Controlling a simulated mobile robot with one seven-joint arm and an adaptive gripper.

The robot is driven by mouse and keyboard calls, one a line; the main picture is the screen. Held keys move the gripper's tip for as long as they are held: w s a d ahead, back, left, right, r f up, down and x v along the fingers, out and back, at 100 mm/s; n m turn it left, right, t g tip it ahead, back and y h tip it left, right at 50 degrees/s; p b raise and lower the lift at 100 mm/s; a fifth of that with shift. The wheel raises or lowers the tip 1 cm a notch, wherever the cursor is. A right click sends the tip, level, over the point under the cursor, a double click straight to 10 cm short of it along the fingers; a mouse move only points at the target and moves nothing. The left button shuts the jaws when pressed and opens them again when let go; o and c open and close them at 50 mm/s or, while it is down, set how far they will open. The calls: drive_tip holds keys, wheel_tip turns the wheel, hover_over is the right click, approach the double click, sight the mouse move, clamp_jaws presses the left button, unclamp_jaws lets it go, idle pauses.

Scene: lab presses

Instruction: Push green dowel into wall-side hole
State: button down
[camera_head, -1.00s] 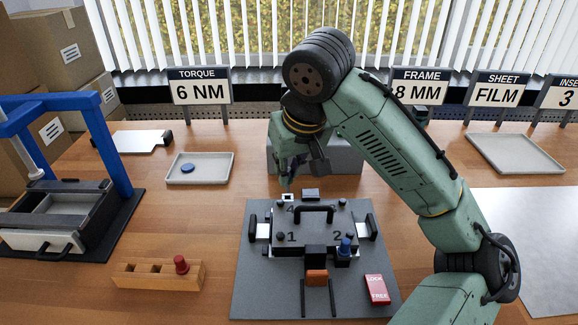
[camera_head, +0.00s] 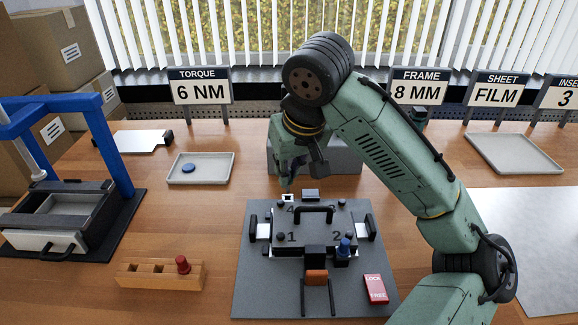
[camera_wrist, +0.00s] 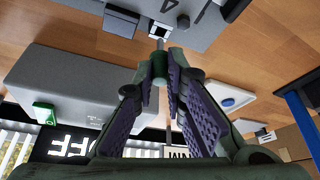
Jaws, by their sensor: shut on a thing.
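My gripper (camera_head: 287,183) hangs just beyond the far edge of the grey fixture (camera_head: 318,224). In the wrist view its purple-padded fingers (camera_wrist: 160,78) are closed around the green dowel (camera_wrist: 160,66), whose thin silver tip points at the fixture. The wall-side hole is in a small white-rimmed square socket (camera_head: 288,197) at the fixture's far left, near the mark 4; the socket also shows in the wrist view (camera_wrist: 159,31). The tip appears close to the socket or at it; I cannot tell how far in it is. In the head view the dowel is mostly hidden by the fingers.
A blue dowel (camera_head: 344,247) stands at the fixture's near right. A red dowel (camera_head: 182,264) stands in a wooden rack (camera_head: 155,277). A grey block (camera_head: 345,157) is behind my gripper. A tray (camera_head: 215,168) with a blue disc and a blue-framed press (camera_head: 110,150) are left.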

sight(289, 200)
drive_tip(key=shift+f+b, duration=0.75)
drive_tip(key=shift+f, duration=0.55)
drive_tip(key=shift+s+f+b, duration=0.1)
drive_tip(key=shift+f+b, duration=0.65)
drive_tip(key=shift+f, duration=0.35)
drive_tip(key=shift+r, duration=0.1)
drive_tip(key=shift+r+p, duration=0.75)
drive_tip(key=shift+p, duration=0.35)
drive_tip(key=shift+r, duration=0.15)
drive_tip(key=shift+d+p, duration=0.15)
drive_tip(key=shift+p, duration=0.25)
drive_tip(key=shift+p, duration=0.55)
idle(0.6)
